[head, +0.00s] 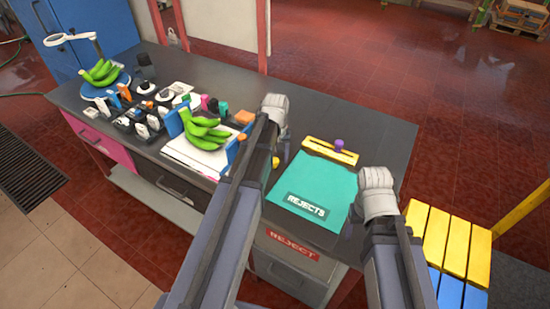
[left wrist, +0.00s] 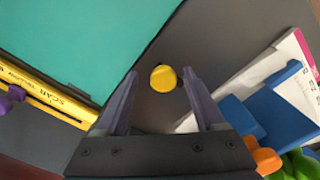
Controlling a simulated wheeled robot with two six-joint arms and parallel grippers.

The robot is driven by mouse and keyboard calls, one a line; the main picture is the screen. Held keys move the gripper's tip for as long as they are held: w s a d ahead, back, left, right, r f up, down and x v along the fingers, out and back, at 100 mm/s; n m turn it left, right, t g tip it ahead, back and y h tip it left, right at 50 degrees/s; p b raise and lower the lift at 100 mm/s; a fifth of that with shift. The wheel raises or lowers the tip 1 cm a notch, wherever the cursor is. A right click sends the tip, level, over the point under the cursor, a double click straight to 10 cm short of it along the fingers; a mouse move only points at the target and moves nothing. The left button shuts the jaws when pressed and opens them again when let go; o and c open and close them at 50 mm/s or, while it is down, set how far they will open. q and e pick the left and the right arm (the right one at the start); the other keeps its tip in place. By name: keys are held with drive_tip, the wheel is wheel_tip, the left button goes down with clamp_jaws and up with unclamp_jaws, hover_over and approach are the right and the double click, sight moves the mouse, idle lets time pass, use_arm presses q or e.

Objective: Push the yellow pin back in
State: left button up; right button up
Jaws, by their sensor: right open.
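The yellow pin (head: 275,162) is a small yellow piece on the dark counter, left of the teal mat. In the left wrist view its round yellow top (left wrist: 163,78) shows between the two fingertips of my left gripper (left wrist: 160,73). The fingers are apart, with a gap on each side of the pin; how high they are above the counter I cannot tell. In the head view my left arm covers part of the area around the pin. My right gripper (head: 376,190) is over the mat's right edge, away from the pin, its fingers mostly hidden.
The teal REJECTS mat (head: 315,180) lies beside the pin, with a yellow gauge bar (head: 322,150) and its purple knob (head: 339,145) behind it. A white board (head: 195,160) with green bananas (head: 204,131) and blue blocks stands left. The counter's back right is clear.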

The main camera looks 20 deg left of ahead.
sight(275, 161)
use_arm(q)
drive_tip(key=shift+a+r, duration=0.1)
drive_tip(key=shift+r, duration=0.05)
use_arm(e)
drive_tip(key=shift+r, duration=0.1)
use_arm(q)
wheel_tip(275, 161, up, 8)
drive_tip(key=p, duration=0.8)
drive_tip(key=shift+f, duration=0.2)
use_arm(e)
wheel_tip(275, 161, up, 8)
drive_tip(key=shift+f, duration=0.2)
use_arm(q)
drive_tip(key=s+d+m+y, duration=0.1)
drive_tip(key=s+d+m, duration=1)
drive_tip(key=s+d, duration=0.6)
drive_tip(key=d, duration=0.3)
idle(1.1)
